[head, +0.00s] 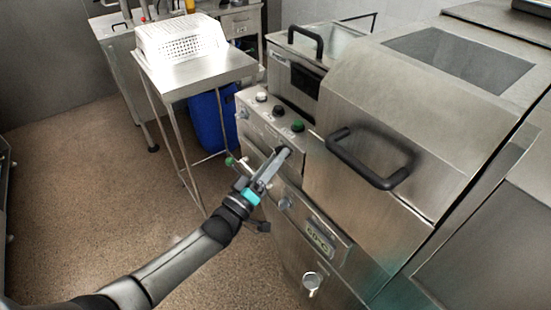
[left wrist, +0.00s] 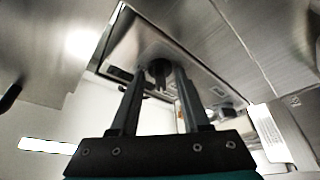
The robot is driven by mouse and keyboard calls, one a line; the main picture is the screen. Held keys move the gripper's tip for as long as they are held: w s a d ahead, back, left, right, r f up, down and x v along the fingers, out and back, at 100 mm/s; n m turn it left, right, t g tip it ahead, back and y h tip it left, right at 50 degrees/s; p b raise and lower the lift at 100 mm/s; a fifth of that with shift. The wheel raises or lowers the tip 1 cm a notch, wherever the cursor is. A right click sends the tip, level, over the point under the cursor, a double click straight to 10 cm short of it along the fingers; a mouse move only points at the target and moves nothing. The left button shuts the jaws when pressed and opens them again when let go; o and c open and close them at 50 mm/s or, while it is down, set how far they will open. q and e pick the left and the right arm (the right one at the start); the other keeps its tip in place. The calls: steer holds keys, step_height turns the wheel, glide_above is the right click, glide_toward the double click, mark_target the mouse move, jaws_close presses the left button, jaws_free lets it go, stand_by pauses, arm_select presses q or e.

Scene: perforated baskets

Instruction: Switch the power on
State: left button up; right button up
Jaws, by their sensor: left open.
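A steel machine has a control panel (head: 258,128) on its front left. A white button (head: 262,97), a black button (head: 278,111) and a green button (head: 298,125) sit along the panel's upper edge. My left gripper (head: 280,156) is at the panel's face, below the green button. In the left wrist view its two fingers (left wrist: 158,78) are apart, with a black knob (left wrist: 158,68) on the panel showing between their tips. I cannot tell whether the fingers touch the knob. The fingertips partly hide the knob in the head view. My right gripper is not in view.
The machine's hood has a black handle (head: 368,160) right of my gripper. A display reading about 60 °C (head: 319,239) sits lower on the front. A steel side table (head: 205,77) holds a white perforated basket (head: 180,38); a blue bin (head: 208,122) stands beneath.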

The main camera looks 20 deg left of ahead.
arm_select(q)
steer(key=shift+c, duration=0.3)
jaws_close()
steer(key=shift+f, duration=0.1)
steer(key=shift+w+a+m+g+h+b, duration=0.15)
steer(key=shift+m+g+h+b, duration=1.35)
steer(key=shift+m, duration=2.7)
steer(key=shift+w+a+m+g+h+b, duration=0.15)
steer(key=shift+m+g+h+b, duration=0.75)
steer(key=shift+m+h+b, duration=2.2)
steer(key=shift+w+a+m+g+b, duration=0.15)
steer(key=shift+m+g+b, duration=1.1)
steer(key=shift+m, duration=4.05)
steer(key=shift+s+m, duration=0.1)
steer(key=shift+m, duration=0.2)
steer(key=shift+o, duration=0.3)
jaws_free()
